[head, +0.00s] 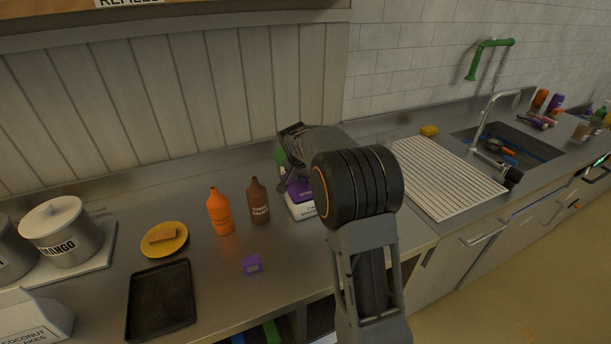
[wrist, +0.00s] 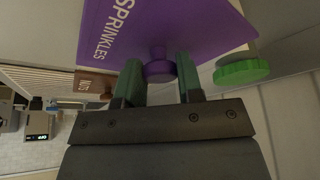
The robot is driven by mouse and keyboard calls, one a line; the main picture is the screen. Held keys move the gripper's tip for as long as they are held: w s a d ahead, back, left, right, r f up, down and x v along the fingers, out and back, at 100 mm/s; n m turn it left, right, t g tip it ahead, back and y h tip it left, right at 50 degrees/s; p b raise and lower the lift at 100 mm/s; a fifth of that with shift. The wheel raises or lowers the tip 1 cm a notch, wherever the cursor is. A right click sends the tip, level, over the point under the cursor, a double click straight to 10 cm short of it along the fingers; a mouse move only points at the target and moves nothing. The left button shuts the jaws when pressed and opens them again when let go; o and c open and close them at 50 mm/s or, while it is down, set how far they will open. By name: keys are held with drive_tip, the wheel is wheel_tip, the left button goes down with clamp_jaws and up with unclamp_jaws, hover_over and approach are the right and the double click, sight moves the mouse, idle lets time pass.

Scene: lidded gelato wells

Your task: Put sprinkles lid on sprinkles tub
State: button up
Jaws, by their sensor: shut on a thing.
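The purple sprinkles lid (wrist: 165,30), lettered SPRINKLES, fills the top of the wrist view. My gripper (wrist: 160,78) is shut on its round purple knob (wrist: 158,68), one green finger on each side. In the head view the purple lid (head: 299,189) shows partly behind my arm, directly over a white tub (head: 303,210) with purple lettering. This looks like the sprinkles tub, but its label is only partly readable. The lid looks on or very close to the tub's top; I cannot tell whether it is fully seated. My fingertips are hidden in the head view.
An orange bottle (head: 220,212) and a brown bottle (head: 259,202) stand left of the tub. A small purple block (head: 252,264) lies in front. A dark tray (head: 161,299) and yellow plate (head: 164,249) are further left. A ribbed drainboard (head: 446,181) is at right.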

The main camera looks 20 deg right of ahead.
sight(301, 189)
drive_tip(key=shift+f+b, duration=0.55)
drive_tip(key=shift+f, duration=0.2)
drive_tip(key=o, duration=0.8)
drive_tip(key=shift+c, duration=0.2)
drive_tip(key=shift+o, duration=0.2)
drive_tip(key=o, duration=0.5)
drive_tip(key=shift+o, duration=0.2)
drive_tip(key=shift+p+v, duration=1.65)
drive_tip(key=shift+v, duration=2.4)
